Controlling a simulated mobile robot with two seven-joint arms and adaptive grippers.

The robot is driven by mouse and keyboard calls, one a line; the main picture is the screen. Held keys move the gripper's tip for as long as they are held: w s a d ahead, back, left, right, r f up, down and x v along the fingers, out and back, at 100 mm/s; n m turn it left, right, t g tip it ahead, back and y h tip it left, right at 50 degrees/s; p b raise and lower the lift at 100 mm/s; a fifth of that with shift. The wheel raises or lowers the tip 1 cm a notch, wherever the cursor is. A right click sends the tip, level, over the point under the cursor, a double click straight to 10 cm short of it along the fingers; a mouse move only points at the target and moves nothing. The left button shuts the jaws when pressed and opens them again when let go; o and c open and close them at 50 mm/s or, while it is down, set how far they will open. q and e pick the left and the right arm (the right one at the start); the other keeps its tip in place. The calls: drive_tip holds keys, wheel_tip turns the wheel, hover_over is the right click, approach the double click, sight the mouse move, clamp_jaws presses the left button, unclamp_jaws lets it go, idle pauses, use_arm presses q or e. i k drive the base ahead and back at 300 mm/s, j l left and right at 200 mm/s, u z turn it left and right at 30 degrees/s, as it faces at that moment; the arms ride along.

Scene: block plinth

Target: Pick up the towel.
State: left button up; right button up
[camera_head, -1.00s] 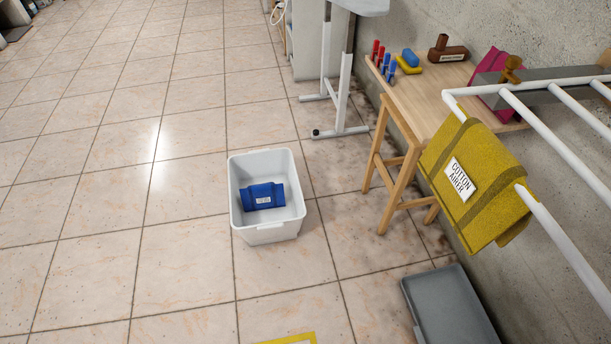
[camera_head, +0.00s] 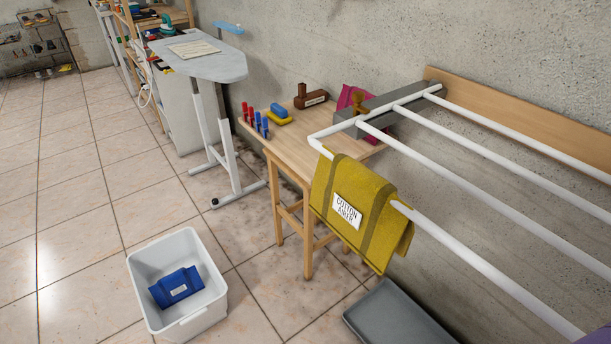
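A yellow towel (camera_head: 348,217) with darker stripes and a white label reading "COTTON AIRER" hangs folded over the outer bar of a white drying rack (camera_head: 459,245) fixed to the wall. Neither of my grippers shows in the head view.
A wooden table (camera_head: 284,149) behind the towel holds several red and blue pegs, a yellow and blue item and a brown block. A grey tray (camera_head: 397,320) lies on the floor below the towel. An ironing board (camera_head: 196,62) stands further back.

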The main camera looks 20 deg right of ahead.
sight(353, 200)
drive_tip(key=z, duration=0.85)
